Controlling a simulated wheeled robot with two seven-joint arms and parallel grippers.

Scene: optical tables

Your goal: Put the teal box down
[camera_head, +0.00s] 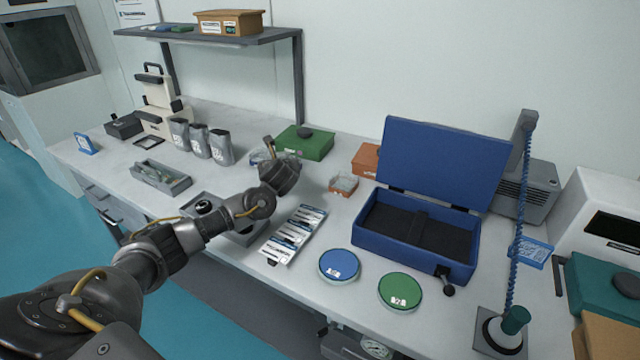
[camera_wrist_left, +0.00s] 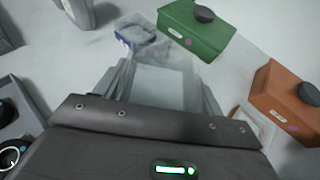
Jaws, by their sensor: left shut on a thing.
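A teal box (camera_head: 606,292) with a dark round knob on its lid stands at the far right of the table. My left gripper (camera_head: 270,152) is over the middle of the table, well to the left of that box. In the left wrist view my left gripper (camera_wrist_left: 164,85) is shut on a pale, grey-white thing (camera_wrist_left: 165,90) between its fingers. What that thing is I cannot tell, and it does not look teal. My right gripper is in neither view.
A green box (camera_head: 303,143) and an orange box (camera_head: 367,158) stand behind my left gripper. An open blue case (camera_head: 415,265), blue (camera_head: 339,264) and green (camera_head: 400,291) discs, and a white packet tray (camera_head: 293,235) lie to its right and front. A stand (camera_head: 499,335) rises at right.

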